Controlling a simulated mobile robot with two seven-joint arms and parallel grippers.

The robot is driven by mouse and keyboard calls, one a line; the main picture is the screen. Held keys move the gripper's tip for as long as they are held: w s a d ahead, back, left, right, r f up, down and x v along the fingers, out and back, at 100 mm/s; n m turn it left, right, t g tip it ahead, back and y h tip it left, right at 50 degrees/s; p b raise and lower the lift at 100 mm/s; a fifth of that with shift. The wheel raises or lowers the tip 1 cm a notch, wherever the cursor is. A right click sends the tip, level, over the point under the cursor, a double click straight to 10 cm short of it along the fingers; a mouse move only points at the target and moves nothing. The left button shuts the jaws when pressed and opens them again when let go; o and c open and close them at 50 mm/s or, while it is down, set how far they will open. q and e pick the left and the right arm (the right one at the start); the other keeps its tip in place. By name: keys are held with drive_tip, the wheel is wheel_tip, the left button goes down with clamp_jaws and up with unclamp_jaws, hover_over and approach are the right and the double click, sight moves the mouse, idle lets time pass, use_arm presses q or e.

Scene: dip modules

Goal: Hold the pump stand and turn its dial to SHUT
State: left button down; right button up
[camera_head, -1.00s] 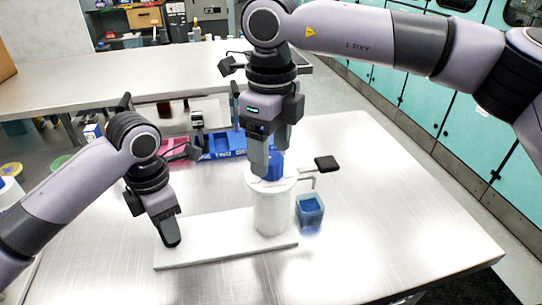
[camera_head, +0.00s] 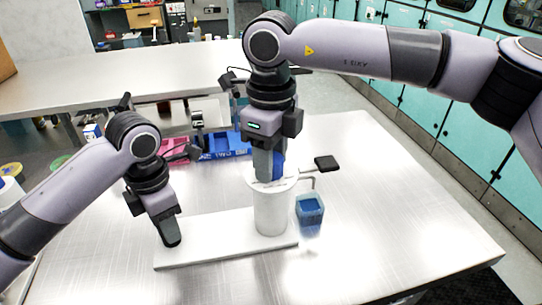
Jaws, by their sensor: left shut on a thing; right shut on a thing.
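The pump stand is a white cylinder (camera_head: 271,212) on a flat white base plate (camera_head: 215,250) on the metal table. A blue dial (camera_head: 279,166) sits on top of the cylinder, mostly hidden by my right gripper. My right gripper (camera_head: 268,178) comes from above and is shut on the dial. My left gripper (camera_head: 172,243) is shut on the base plate at its left part. The dial's marks are too small to read. A thin spout with a black pad (camera_head: 327,163) sticks out to the right of the cylinder top.
A blue translucent cup (camera_head: 309,209) stands just right of the cylinder. A blue bin with lettering (camera_head: 222,147) stands behind. Another metal table (camera_head: 120,75) is at the back. The right side of the table is clear.

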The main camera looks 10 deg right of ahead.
drive_tip(key=n, duration=0.3)
drive_tip(key=shift+n, duration=2.5)
drive_tip(key=o, duration=1.1)
drive_tip(key=shift+c, duration=0.2)
drive_tip(key=shift+r, duration=0.1)
